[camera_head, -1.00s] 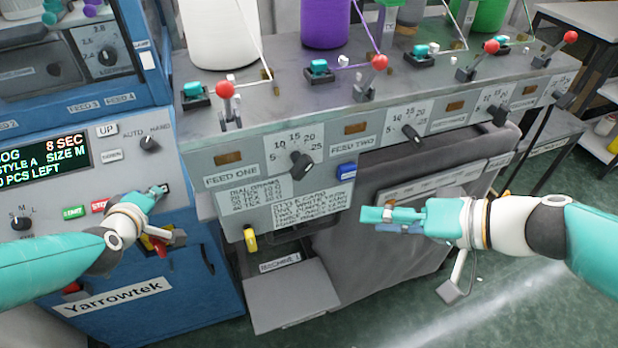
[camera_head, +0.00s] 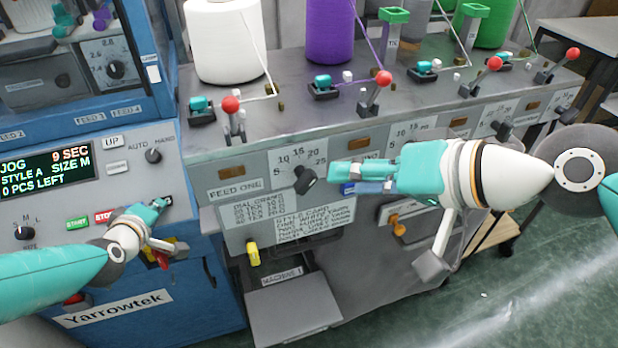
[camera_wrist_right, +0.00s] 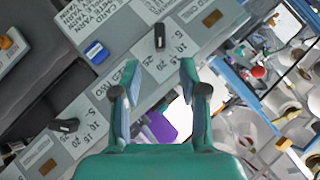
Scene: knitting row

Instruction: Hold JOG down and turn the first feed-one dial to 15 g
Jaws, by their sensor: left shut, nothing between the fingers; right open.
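The first feed-one dial (camera_head: 305,180) is a dark knob on a white scale plate above the style card; it also shows in the right wrist view (camera_wrist_right: 160,36). I cannot read its exact setting. My right gripper (camera_head: 337,178) is open and empty, just right of the dial; in the right wrist view the dial lies beyond the gap between its fingertips (camera_wrist_right: 158,68). The display (camera_head: 47,172) reads JOG, 9 SEC.
START (camera_head: 77,223) and STOP (camera_head: 103,217) buttons sit left of my left gripper. A red-knobbed lever (camera_head: 232,118) stands above the dial. A second dial (camera_wrist_right: 65,125) is farther along the rail.

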